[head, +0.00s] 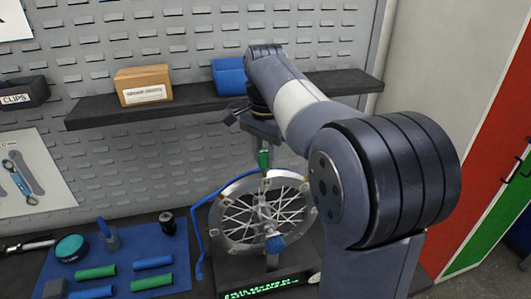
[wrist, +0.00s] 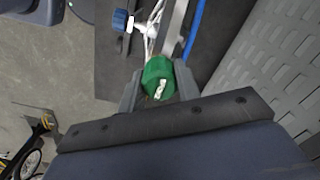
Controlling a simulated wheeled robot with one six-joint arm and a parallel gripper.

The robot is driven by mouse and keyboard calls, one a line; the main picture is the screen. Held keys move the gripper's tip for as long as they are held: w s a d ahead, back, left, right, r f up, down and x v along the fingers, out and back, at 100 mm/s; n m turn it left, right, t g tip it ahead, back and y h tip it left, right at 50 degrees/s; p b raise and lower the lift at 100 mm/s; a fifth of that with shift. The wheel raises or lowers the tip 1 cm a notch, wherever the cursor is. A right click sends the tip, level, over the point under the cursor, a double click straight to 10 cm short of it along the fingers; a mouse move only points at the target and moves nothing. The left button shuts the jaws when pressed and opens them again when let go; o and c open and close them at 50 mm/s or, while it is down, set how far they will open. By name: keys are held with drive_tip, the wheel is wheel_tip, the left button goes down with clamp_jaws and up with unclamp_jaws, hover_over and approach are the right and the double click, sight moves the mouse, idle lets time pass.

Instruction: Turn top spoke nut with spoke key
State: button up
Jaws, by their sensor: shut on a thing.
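My gripper (wrist: 157,88) is shut on a green spoke key (wrist: 157,80), whose rounded end faces the wrist camera. In the head view the green spoke key (head: 264,158) points down from my gripper (head: 264,145) at the top of the wheel rim. The spoked wheel (head: 236,190) stands upright in a stand on the bench. The top spoke nut is hidden under the key and rim, so I cannot tell whether the key sits on it. A blue knob (head: 275,244) is at the front of the wheel and also shows in the wrist view (wrist: 120,20).
A blue mat (head: 130,246) left of the wheel holds green and blue handles, a dark cylinder (head: 167,222) and a round teal tin (head: 70,248). A shelf (head: 200,104) with a cardboard box (head: 143,85) and a blue bin (head: 229,76) runs behind. A blue cable (head: 197,240) hangs beside the wheel.

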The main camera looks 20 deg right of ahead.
drive_tip(key=shift+f, duration=0.5)
idle(0.6)
idle(0.3)
drive_tip(key=o, duration=0.3)
clamp_jaws()
idle(0.5)
drive_tip(key=m, duration=0.3)
drive_tip(key=shift+f+m, duration=0.1)
drive_tip(key=shift+m, duration=1.7)
